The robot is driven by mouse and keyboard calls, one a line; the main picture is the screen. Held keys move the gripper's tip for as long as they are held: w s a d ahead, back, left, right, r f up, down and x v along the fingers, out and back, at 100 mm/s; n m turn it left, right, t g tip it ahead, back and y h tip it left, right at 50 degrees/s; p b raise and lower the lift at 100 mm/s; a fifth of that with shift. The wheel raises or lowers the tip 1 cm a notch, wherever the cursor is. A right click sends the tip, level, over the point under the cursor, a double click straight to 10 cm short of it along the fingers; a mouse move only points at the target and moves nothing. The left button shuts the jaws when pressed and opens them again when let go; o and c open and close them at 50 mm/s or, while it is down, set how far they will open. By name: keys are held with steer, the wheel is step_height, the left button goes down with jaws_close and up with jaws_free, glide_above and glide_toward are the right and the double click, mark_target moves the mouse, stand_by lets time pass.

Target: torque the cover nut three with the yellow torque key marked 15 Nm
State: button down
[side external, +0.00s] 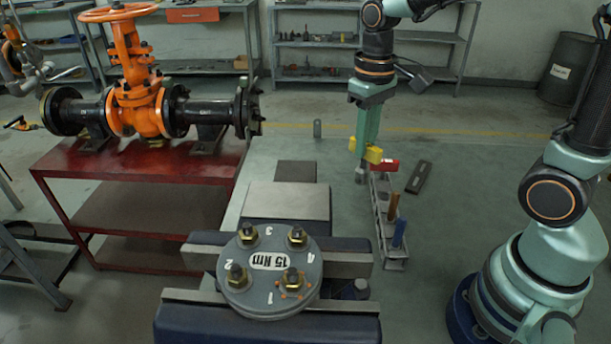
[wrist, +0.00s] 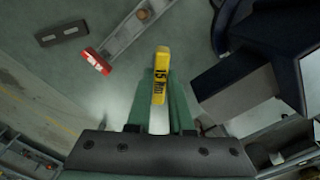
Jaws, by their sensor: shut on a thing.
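The yellow torque key (side external: 374,154) is between the fingers of my gripper (side external: 366,147), which is shut on it. In the wrist view the key's yellow handle (wrist: 161,72) reads "15 Nm", between my green fingers (wrist: 160,98). My gripper is near the far end of the key rack (side external: 380,215). The round grey cover (side external: 270,262) sits on the vise at front centre, with a "15 Nm" label and numbers 1 to 4. Cover nut three (side external: 248,233) is at the cover's back left, beside the number 3. My gripper is well away from it, to the back right.
A red key (side external: 384,165), an orange key (side external: 393,205) and a blue key (side external: 399,233) stand in the rack. A dark flat bar (side external: 419,177) lies to its right. The vise (side external: 332,264) surrounds the cover. An orange gate valve (side external: 137,105) stands on a red table at left.

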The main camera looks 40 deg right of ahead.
step_height(320, 180, up, 25)
steer(key=s+a+n, duration=0.3)
steer(key=a, duration=0.7)
steer(key=s+a+n, duration=0.4)
steer(key=a, duration=0.7)
steer(key=s+a+n, duration=0.3)
steer(key=a, duration=0.7)
step_height(320, 180, down, 7)
steer(key=shift+r, duration=0.15)
steer(key=shift+w+f, duration=0.1)
steer(key=shift+f, duration=1.3)
stand_by(1.1)
steer(key=shift+m, duration=1.9)
